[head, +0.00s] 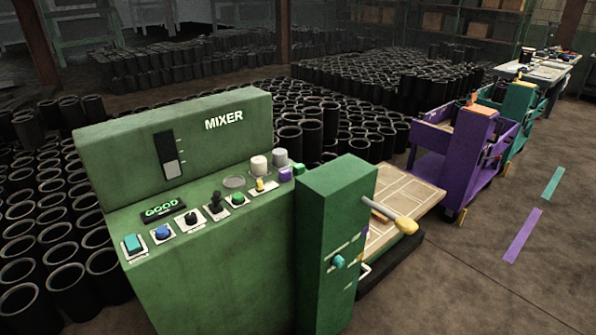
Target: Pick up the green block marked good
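The word GOOD shows in bright green letters on a small dark green block or plate (163,211) on the sloping top of the green mixer console (205,277). I cannot tell whether it is loose or fixed. It lies above the row of buttons and knobs, toward the left, and nothing covers it. My gripper is not in view.
The console carries a teal button (133,243), a blue knob (162,232), a black joystick (215,203) and pale cylinders (258,166). A green post (338,215) with a yellow-ended lever (405,225) stands at right. Black sleeves crowd the floor behind; open floor lies right.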

